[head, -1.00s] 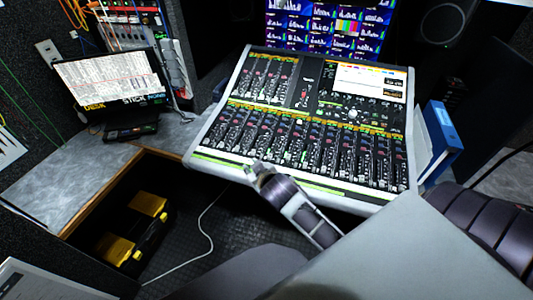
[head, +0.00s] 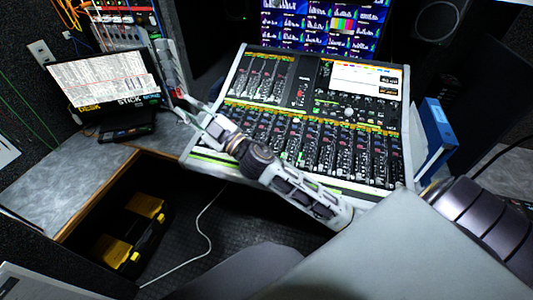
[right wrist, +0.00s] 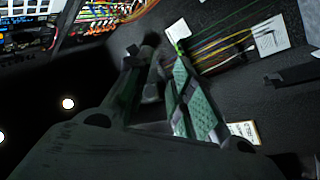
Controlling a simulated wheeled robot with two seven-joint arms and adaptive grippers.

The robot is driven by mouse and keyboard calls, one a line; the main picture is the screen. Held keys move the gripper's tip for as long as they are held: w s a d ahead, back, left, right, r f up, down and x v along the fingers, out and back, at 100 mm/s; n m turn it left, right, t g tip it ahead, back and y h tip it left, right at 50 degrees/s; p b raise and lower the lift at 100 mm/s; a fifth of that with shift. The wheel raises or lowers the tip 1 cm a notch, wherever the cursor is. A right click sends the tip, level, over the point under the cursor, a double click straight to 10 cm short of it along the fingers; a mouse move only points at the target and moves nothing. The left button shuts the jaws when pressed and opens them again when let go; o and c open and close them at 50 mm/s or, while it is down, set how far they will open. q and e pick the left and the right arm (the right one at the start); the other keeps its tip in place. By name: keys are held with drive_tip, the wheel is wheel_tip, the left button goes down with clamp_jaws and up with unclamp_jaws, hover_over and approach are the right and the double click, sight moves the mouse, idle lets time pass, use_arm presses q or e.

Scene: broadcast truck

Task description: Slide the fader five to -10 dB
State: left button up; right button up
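The mixing console (head: 365,192) stands in the middle of the head view, tilted toward me, with rows of faders and knobs. Fader five cannot be singled out at this size, and no dB mark is readable. My right arm crosses the console's lower left front and hides some channel strips. My right gripper (head: 184,104) is past the console's left edge, apart from the faders. In the right wrist view its fingers (right wrist: 165,75) show a narrow gap with nothing seen held.
A monitor wall (head: 325,25) is behind the console. A small screen (head: 103,80) stands on the left desk (head: 75,185), near cables and a rack (head: 125,22). A blue binder (head: 438,130) stands at the right. A black and yellow case (head: 135,235) lies low at left.

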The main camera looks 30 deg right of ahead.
drive_tip(key=s+a+n+g+y, duration=0.4)
drive_tip(key=a+n+g+y, duration=0.6)
drive_tip(key=n, duration=0.4)
drive_tip(key=d+f+n+g+h, duration=0.4)
drive_tip(key=f+g+h, duration=0.2)
drive_tip(key=f+g, duration=0.25)
use_arm(q)
drive_tip(key=shift+w, duration=0.45)
use_arm(e)
drive_tip(key=d+f+m+h, duration=0.2)
drive_tip(key=d+h, duration=0.4)
drive_tip(key=d, duration=0.8)
drive_tip(key=w+d+f+m+g+h, duration=0.1)
drive_tip(key=d+f+m+h, duration=0.1)
drive_tip(key=d+h, duration=0.5)
drive_tip(key=d, duration=0.6)
drive_tip(key=shift+d, duration=0.4)
use_arm(q)
drive_tip(key=shift+s, duration=0.25)
use_arm(e)
drive_tip(key=shift+f+g, duration=0.25)
